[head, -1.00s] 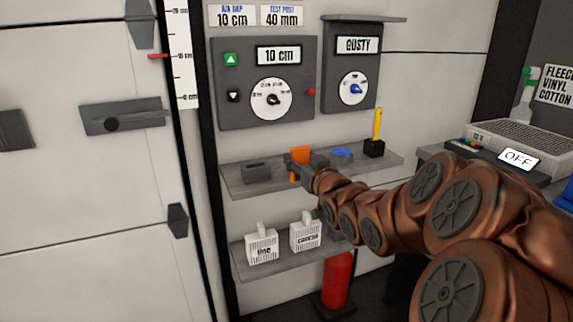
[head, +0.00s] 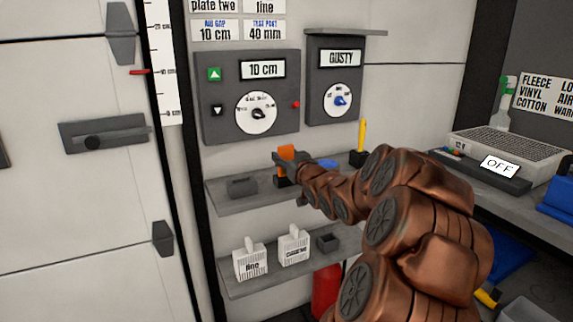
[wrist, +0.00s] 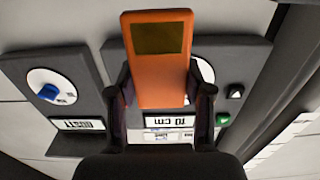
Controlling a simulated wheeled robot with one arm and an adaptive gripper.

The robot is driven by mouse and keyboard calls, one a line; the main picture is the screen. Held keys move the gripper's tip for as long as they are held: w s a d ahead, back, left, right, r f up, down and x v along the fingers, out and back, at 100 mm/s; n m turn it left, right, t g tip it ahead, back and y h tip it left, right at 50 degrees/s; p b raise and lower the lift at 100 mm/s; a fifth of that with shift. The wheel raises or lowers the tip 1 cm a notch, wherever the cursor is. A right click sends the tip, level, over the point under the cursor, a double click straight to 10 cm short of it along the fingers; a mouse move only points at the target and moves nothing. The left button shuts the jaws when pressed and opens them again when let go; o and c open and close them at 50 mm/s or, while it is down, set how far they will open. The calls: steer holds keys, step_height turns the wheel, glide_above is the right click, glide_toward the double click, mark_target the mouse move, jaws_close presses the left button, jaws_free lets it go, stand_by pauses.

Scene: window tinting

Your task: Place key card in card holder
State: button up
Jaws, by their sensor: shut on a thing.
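The orange key card (head: 287,152) is in my gripper (head: 281,163), above the upper grey shelf. In the wrist view the card (wrist: 158,75) stands between the two fingers of my gripper (wrist: 160,95), with a dark olive rectangle on its face. A dark grey block with a slot in its top (head: 242,187), which looks like a card holder, sits on the shelf to the left of the card, apart from it. Another small dark block (head: 282,181) shows just below the card, partly hidden by my gripper. I cannot tell whether they touch.
A blue round item (head: 326,163) and a yellow stick in a dark stand (head: 361,140) are right of my gripper. Panels with dials (head: 248,97) hang above. A lower shelf (head: 262,281) carries white labelled boxes. A bench with a grey unit (head: 508,150) stands at right.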

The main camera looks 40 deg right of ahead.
mark_target(286, 153)
steer(key=shift+w+d+f, duration=0.15)
steer(key=shift+w+d, duration=0.5)
steer(key=shift+d, duration=0.05)
steer(key=shift+w+d+f, duration=0.1)
steer(key=shift+w+d, duration=0.55)
steer(key=shift+f, duration=1.75)
steer(key=shift+f+b, duration=0.2)
steer(key=shift+b, duration=0.1)
steer(key=o, duration=1.1)
steer(key=shift+o, duration=0.2)
steer(key=shift+r, duration=0.15)
steer(key=shift+s, duration=0.2)
steer(key=v, duration=1.1)
steer(key=shift+s+a, duration=0.2)
steer(key=shift+s, duration=0.1)
